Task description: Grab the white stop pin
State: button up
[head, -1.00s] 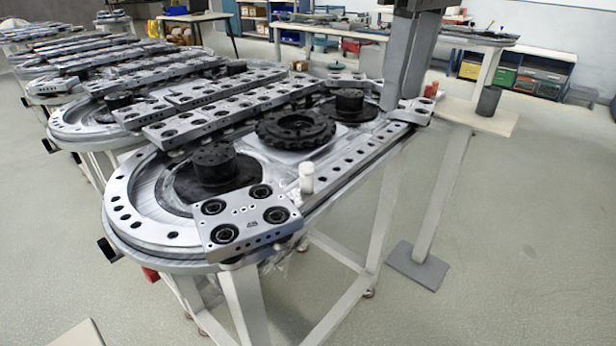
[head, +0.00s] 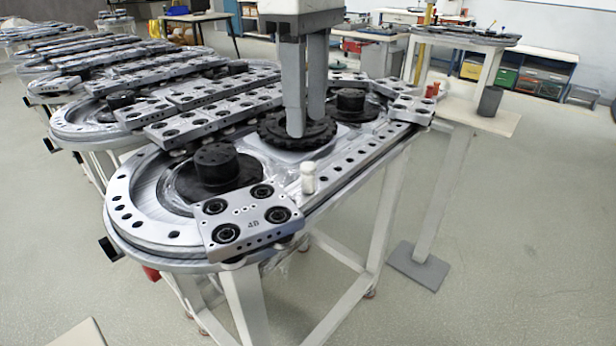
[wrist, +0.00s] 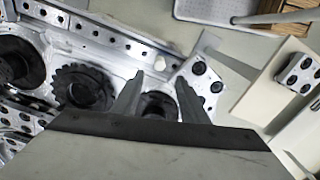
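The white stop pin (head: 308,178) stands upright on the near rail of the ring track, just right of the near carriage plate (head: 245,222) with black rollers. In the wrist view, a small white piece that looks like the pin (wrist: 160,63) shows just beyond and between the fingertips.
Black round hubs (head: 215,165) rise inside the track on either side of the toothed wheel. More carriage plates (head: 180,128) lie along the far rail. A small side table with a dark grey cup (head: 489,101) stands right of the track. The floor at right is clear.

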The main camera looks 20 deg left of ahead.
aim_at(310, 165)
jog(key=f, duration=1)
jog(key=shift+d, duration=0.2)
grip_shut()
